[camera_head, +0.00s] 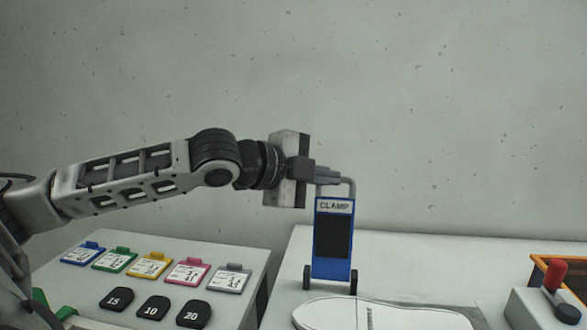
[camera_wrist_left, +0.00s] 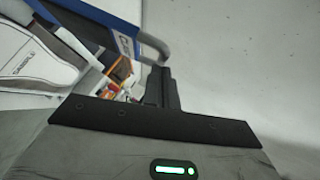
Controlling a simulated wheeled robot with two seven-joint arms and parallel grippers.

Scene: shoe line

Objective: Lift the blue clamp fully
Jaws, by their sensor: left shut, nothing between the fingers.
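The blue clamp (camera_head: 344,268) stands upright on the white table in the head view, with a "CLAMP" label, a dark panel and a grey bar handle on top. My left gripper (camera_head: 334,177) is shut and empty, its fingertips at the handle's left upper part. I cannot tell whether they touch it. In the left wrist view the clamp's blue frame (camera_wrist_left: 105,14) and grey handle (camera_wrist_left: 152,44) show beside the shut fingers (camera_wrist_left: 161,80). My right gripper is not in view.
A white shoe sole (camera_head: 385,315) lies in front of the clamp. A box with a red lever (camera_head: 553,277) stands at the right. Coloured cards (camera_head: 150,264) and black numbered tags (camera_head: 153,308) lie on the left table. The wall behind is bare.

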